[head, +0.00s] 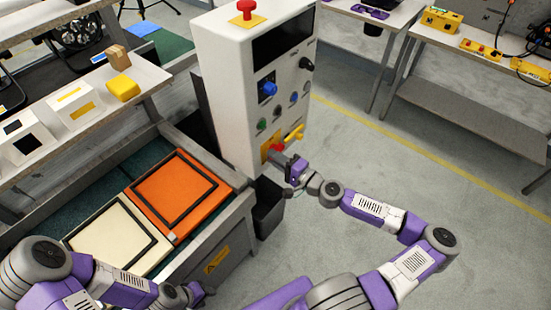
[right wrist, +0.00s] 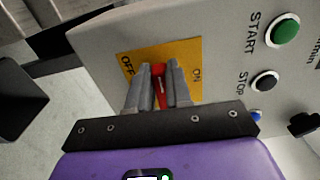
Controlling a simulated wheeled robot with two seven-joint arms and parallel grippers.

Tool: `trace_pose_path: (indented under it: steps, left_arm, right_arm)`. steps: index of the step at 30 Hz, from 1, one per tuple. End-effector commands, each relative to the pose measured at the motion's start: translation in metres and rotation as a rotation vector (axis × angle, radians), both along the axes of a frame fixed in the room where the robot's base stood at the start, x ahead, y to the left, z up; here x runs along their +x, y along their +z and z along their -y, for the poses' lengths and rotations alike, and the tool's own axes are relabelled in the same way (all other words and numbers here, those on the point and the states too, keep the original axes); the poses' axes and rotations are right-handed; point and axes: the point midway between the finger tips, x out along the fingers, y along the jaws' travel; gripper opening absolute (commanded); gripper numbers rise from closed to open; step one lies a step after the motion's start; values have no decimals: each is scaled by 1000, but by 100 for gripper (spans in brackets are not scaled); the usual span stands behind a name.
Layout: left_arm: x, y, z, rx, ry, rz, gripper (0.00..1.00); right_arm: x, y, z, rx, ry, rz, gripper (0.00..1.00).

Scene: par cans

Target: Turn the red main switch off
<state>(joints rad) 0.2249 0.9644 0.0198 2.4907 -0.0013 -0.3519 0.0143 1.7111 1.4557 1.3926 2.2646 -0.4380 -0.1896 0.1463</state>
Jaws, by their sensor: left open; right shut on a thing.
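The red main switch (right wrist: 160,88) sits on a yellow plate (right wrist: 190,52) marked OFF and ON, low on the front of a white control cabinet (head: 222,70). In the right wrist view its lever lies between the two grey fingers, between the OFF and ON marks; its exact setting is hard to read. My right gripper (head: 288,163) is shut on it. In the head view the red switch (head: 277,148) shows just above that gripper. My left gripper (head: 199,292) is open and empty, low at the front of the conveyor frame.
A green START button (right wrist: 284,30) and a black STOP button (right wrist: 265,81) are beside the plate. Floor to the right is clear.

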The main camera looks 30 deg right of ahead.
Motion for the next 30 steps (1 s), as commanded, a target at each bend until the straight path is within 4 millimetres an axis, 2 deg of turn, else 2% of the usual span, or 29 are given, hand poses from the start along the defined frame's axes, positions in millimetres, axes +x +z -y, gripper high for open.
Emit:
trace_pose_path:
  steps: [19,20,24,30]
  left_arm:
    - [0,-2,0,0,0,0,43]
    - [0,-2,0,0,0,0,43]
    - [0,-2,0,0,0,0,43]
    - [0,-2,0,0,0,0,43]
  right_arm:
    - [0,-2,0,-43,0,17,0]
    - [0,-2,0,-44,0,17,24]
    - [0,-2,0,-42,0,16,45]
    - [0,-1,0,-41,0,17,45]
